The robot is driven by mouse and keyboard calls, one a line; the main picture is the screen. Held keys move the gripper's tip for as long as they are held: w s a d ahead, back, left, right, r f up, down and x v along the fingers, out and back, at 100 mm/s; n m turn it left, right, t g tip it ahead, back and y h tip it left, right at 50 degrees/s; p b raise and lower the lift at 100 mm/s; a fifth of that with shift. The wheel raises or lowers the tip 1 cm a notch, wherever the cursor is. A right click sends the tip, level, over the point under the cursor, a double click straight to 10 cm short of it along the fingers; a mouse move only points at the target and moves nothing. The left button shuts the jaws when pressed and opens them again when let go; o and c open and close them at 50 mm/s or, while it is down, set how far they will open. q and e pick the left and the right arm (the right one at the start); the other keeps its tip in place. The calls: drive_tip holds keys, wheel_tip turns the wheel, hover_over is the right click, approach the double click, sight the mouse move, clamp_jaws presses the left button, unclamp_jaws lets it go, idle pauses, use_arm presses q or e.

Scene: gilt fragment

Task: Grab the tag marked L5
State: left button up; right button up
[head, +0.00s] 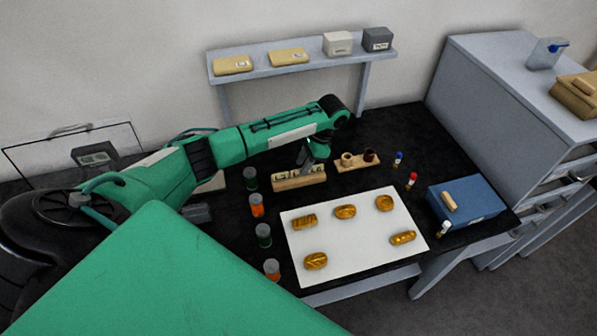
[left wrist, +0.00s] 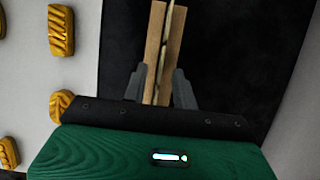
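A wooden holder (head: 299,182) stands on the black table behind the white sheet, with small pale tags (head: 283,174) upright along its top. Their marks are too small to read surely, so I cannot tell which is L5. My left gripper (head: 313,155) points down over the right part of the holder and hides some tags. In the left wrist view its two fingers (left wrist: 160,82) are apart, one on each side of the holder (left wrist: 151,50) and the thin tag edges (left wrist: 166,42). I cannot see contact with a tag. My right gripper is not in view.
Several golden pieces (head: 345,212) lie on the white sheet (head: 350,253). Small jars (head: 264,235) line its left side. A peg block (head: 358,163) stands right of the holder. A blue box (head: 466,200) is at the right. A shelf (head: 300,62) is behind my left arm.

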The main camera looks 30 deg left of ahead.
sight(298, 174)
use_arm(q)
drive_tip(key=shift+x, duration=1.35)
drive_tip(key=shift+a, duration=0.1)
clamp_jaws()
drive_tip(key=shift+r, duration=0.1)
